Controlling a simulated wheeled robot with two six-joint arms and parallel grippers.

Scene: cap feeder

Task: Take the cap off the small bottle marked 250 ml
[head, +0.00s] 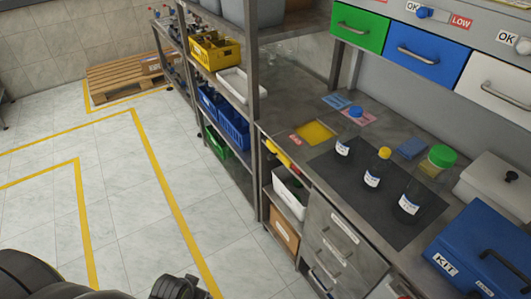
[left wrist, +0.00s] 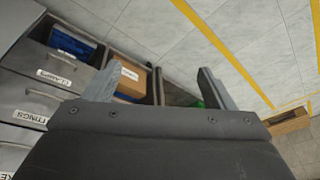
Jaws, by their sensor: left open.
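Three bottles with white labels stand upright on a dark mat (head: 338,187) on the bench in the head view. The label writing is too small to read, so I cannot tell which is marked 250 ml. My left gripper (left wrist: 158,70) is open and empty in the left wrist view, over the floor beside the bench drawers, away from the bottles. My right gripper is not in view.
A blue KIT case (head: 475,250) and a white box (head: 497,185) stand right of the mat. A yellow square (head: 314,132) and a blue pad (head: 411,148) lie on the bench. Drawers (head: 345,240) front it. Shelving with bins (head: 235,125) stands left; open floor lies beyond.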

